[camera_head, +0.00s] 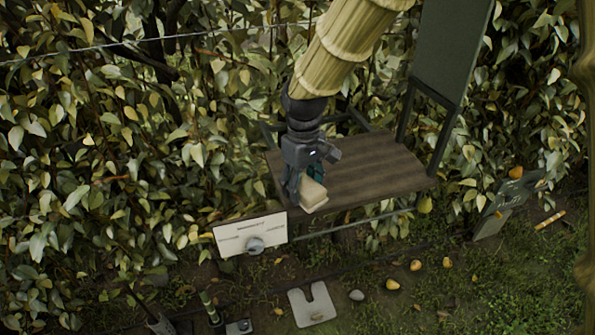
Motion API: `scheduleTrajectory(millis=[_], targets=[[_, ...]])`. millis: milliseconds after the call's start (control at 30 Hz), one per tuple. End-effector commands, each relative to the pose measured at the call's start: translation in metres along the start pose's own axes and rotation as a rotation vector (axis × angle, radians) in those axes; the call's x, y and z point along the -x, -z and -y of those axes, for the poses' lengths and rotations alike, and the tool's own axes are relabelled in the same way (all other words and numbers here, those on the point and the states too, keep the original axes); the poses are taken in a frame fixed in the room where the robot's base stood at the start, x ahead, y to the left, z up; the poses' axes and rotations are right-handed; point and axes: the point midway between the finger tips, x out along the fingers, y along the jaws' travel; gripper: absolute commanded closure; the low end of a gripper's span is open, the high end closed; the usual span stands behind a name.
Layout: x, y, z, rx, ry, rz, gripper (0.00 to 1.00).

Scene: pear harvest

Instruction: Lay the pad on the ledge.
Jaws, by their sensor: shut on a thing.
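The ledge is a brown wooden shelf (375,172) in a dark metal frame, near the middle of the view. My gripper (303,188) points down over the ledge's front left part, with its fingers shut on a small cream pad (314,196). A dark teal part shows just behind the pad, between the fingers. The pad is tilted and lies over the ledge's front edge in the picture. I cannot tell whether it touches the wood. My fingers hide part of it.
A white panel with a round knob (250,238) hangs at the ledge's front left corner. A dark upright board (450,50) rises at its back right. Leafy hedge surrounds it. A notched pale plate (312,304) and several pears lie on the ground. The ledge's right half is clear.

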Motion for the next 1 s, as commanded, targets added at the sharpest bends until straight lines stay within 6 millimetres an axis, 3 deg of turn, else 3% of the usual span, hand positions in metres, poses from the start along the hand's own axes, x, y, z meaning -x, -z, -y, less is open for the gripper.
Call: scheduleTrajectory(millis=[200, 400, 733, 1000], targets=[[-0.001, 0.033, -0.019, -0.001, 0.001, -0.001, 0.71], [-0.004, 0.055, -0.032, 0.000, 0.000, 0.000, 0.71], [-0.006, 0.069, -0.041, 0.000, 0.000, -0.001, 0.71], [-0.035, 0.067, -0.040, 0.001, 0.001, 0.002, 0.71]])
